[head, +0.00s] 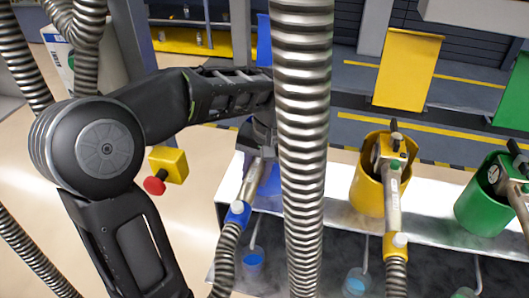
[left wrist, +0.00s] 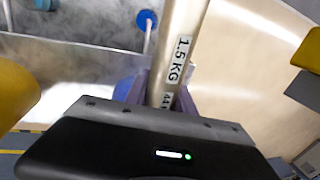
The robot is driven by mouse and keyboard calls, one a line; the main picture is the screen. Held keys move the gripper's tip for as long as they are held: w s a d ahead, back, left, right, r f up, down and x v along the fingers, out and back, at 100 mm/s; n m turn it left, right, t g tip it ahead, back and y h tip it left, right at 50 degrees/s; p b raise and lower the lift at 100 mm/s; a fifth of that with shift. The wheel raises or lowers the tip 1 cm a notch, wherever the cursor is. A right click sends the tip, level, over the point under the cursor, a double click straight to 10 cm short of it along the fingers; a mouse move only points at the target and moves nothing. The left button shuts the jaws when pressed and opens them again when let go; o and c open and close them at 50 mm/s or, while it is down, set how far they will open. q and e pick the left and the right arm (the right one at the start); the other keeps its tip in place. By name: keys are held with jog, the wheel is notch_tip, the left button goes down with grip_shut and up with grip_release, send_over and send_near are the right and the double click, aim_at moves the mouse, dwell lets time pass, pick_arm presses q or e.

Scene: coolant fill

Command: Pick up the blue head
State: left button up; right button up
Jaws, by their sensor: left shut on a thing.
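The blue head shows in the head view as a metal tube with a blue collar (head: 238,212) and a corrugated hose below it. Its upper end is hidden by my left gripper (head: 262,148) and a thick hose. In the left wrist view the fingers of my left gripper (left wrist: 163,95) are closed around the metal tube (left wrist: 182,50), which carries a "1.5 KG" label. The blue holder (head: 270,180) stands just behind the tube, partly hidden; I cannot tell whether the head is clear of it. My right gripper is not in view.
A yellow head (head: 393,200) sits in a yellow holder (head: 366,190), and a green head (head: 510,180) in a green holder (head: 480,208), on the white bench (head: 330,225). A thick corrugated hose (head: 303,130) crosses the middle. A yellow box with a red button (head: 170,165) is at left.

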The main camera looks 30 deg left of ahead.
pick_arm(q)
grip_shut()
dwell(0.6)
jog(key=shift+w+r, duration=0.1)
jog(key=shift+r, duration=0.05)
